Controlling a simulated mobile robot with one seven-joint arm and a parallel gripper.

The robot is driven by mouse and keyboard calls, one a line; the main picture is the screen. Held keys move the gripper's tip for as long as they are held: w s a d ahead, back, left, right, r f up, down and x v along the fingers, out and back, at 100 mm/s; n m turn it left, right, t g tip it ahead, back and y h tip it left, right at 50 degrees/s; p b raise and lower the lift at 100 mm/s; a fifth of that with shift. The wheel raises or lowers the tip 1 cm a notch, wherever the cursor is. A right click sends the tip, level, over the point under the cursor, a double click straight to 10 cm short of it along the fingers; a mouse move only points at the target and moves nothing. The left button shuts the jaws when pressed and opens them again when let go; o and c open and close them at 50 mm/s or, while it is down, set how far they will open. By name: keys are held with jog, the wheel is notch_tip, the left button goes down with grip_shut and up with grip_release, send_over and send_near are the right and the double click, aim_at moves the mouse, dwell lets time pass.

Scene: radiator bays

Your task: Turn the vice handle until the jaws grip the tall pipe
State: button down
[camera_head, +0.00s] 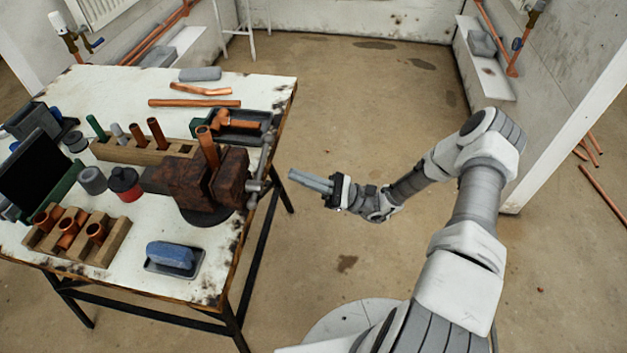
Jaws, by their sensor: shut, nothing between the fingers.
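A rusty brown vice (190,183) is fixed on a white workbench near its right edge. A tall copper pipe (208,147) stands upright at the vice jaws; I cannot tell whether the jaws touch it. The grey metal vice handle (261,172) is on the vice's right side, at the bench edge. My gripper (292,175) is shut and empty, its fingers pointing left. It appears a short way to the right of the handle, over the floor beside the bench, and looks apart from it.
The workbench (215,262) also bears a wooden block with pipes (145,152), a wooden rack with copper fittings (110,243), a blue sponge on a dark tray (170,255), a red-and-black can (125,184) and loose copper pipes (195,103). The floor (345,100) right of the bench is mostly clear.

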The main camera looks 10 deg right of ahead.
aim_at(259, 170)
jog(key=a+r, duration=0.4)
jog(key=r, duration=0.1)
jog(key=shift+a+r, duration=0.2)
jog(key=shift+r, duration=0.2)
jog(key=shift+s, duration=0.1)
notch_tip(259, 170, up, 2)
jog(key=n+g, duration=0.1)
jog(key=n, duration=0.1)
jog(key=n+g+p, duration=0.1)
jog(key=n, duration=0.1)
jog(key=n+g, duration=0.2)
jog(key=shift+r+p, duration=0.25)
jog(key=shift+p, duration=0.15)
